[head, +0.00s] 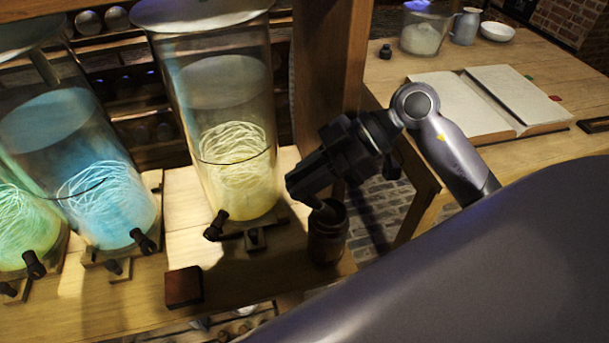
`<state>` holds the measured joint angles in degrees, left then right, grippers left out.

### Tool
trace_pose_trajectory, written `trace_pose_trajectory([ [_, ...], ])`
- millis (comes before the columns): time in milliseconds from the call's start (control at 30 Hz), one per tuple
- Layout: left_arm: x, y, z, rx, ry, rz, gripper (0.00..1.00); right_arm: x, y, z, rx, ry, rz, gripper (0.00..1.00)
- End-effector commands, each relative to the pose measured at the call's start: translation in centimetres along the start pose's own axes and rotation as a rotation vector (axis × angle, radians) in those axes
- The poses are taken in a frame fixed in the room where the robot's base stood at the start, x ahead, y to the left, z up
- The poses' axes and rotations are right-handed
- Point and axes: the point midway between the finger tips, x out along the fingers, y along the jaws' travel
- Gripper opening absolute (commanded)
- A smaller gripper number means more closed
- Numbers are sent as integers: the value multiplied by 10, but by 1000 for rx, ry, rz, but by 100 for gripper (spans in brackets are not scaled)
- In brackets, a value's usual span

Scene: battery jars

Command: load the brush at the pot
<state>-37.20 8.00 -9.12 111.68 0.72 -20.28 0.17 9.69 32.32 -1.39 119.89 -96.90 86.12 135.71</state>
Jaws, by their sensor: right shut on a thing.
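The pot (327,245), a small dark brown jar with an open mouth, stands on the wooden shelf at the middle. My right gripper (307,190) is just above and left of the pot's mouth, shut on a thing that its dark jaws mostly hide. A short greyish piece below the jaws reaches down at the pot's mouth; it looks like part of the brush, but bristles cannot be made out. I cannot tell how deep it sits or whether it touches the pot. My left gripper is not in view.
Tall glass jars with glowing threads, one yellow (236,150), one blue (100,190) and one green, stand left of the pot with dark taps in front. A dark red block (184,287) lies at the shelf's front. An open book (487,100) lies on the right table.

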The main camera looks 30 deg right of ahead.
Motion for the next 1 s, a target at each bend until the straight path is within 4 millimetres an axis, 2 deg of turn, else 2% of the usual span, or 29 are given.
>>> trace_pose_trajectory([
  [667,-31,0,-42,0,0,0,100,-29,0,-41,-1,-1,0,0],
  [1000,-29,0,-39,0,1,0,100,-39,0,-57,-2,0,1,0],
])
